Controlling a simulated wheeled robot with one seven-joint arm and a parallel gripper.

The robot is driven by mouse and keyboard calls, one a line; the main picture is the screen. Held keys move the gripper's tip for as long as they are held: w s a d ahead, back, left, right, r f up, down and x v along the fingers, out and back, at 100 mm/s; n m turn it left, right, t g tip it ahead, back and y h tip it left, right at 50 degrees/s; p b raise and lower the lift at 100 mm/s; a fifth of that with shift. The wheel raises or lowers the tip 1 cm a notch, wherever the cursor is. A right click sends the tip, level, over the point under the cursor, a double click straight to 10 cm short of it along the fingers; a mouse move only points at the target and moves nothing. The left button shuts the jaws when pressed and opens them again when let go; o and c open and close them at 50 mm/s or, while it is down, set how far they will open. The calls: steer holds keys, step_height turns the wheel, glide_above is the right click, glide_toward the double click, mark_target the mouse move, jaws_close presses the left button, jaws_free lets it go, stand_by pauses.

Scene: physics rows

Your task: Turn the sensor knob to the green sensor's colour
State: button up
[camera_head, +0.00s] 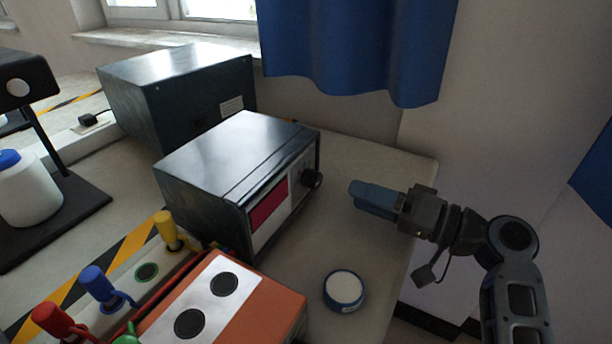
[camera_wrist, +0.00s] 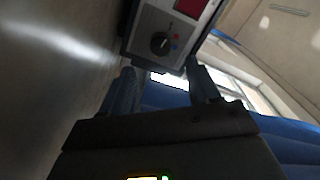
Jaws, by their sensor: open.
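The black sensor knob (camera_head: 311,178) sits on the right end of the front panel of a dark metal instrument box (camera_head: 218,160). In the wrist view the knob (camera_wrist: 160,42) shows on a grey panel with small red and blue marks to its right; which mark it points to is too small to tell. My gripper (camera_head: 356,190) is open and empty, a little right of the knob and apart from it. The wrist view shows the two fingers of my gripper (camera_wrist: 163,82) spread below the knob. The green sensor (camera_head: 127,340) is mostly cut off at the bottom edge of the head view.
Red (camera_head: 52,318), blue (camera_head: 97,283) and yellow (camera_head: 166,228) plugs stand left of an orange-and-white box (camera_head: 270,310). A round white-topped blue dish (camera_head: 344,288) lies near the table edge. A larger dark box (camera_head: 175,95) stands behind. The table between knob and gripper is clear.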

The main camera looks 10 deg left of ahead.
mark_target(319, 182)
steer(key=shift+x, duration=3.95)
steer(key=shift+c, duration=0.4)
steer(key=shift+f, duration=0.1)
steer(key=c, duration=1)
steer(key=shift+o, duration=0.2)
